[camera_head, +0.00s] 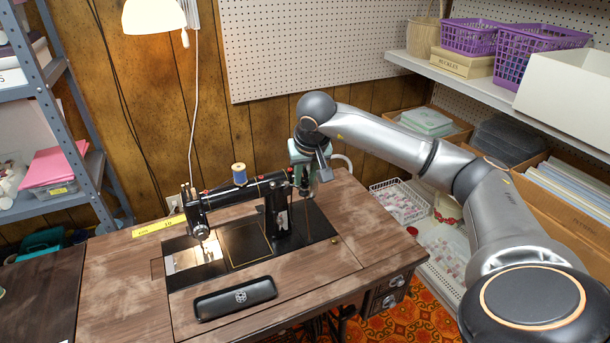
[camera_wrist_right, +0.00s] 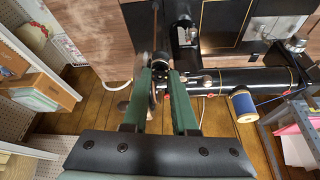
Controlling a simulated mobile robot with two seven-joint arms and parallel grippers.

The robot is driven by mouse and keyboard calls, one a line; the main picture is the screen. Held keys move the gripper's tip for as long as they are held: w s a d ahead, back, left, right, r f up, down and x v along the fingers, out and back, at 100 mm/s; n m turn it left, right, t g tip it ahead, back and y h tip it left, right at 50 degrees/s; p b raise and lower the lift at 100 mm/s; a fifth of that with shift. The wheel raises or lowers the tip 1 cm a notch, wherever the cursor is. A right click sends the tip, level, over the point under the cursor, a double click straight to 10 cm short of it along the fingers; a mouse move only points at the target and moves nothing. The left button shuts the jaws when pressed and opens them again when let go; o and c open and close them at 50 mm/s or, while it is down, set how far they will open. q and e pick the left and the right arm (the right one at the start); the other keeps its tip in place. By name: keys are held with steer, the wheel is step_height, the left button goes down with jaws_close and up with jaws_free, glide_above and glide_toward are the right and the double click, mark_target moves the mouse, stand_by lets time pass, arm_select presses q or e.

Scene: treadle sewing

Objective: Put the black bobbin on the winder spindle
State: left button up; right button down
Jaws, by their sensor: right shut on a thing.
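My right gripper (camera_head: 308,183) is at the right end of the black sewing machine (camera_head: 277,215), over the wooden table. In the right wrist view its two green fingers (camera_wrist_right: 162,76) are closed around a small dark thing at their tips, which looks like the black bobbin (camera_wrist_right: 160,66). The bobbin is mostly hidden by the fingers and cannot be made out in the head view. The tips are close beside the machine's wheel end. I cannot pick out the winder spindle clearly, nor tell whether the bobbin touches it. My left gripper is not in view.
A blue thread spool (camera_head: 239,174) stands on top of the machine's arm. A yellow strip (camera_head: 158,227) lies at the back left. A white wire basket (camera_head: 400,203) and shelves stand at the right. The table's right front is clear.

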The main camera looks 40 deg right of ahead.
steer(key=c, duration=0.6)
jaws_free()
steer(key=shift+p+v, duration=0.35)
steer(key=shift+v, duration=5.95)
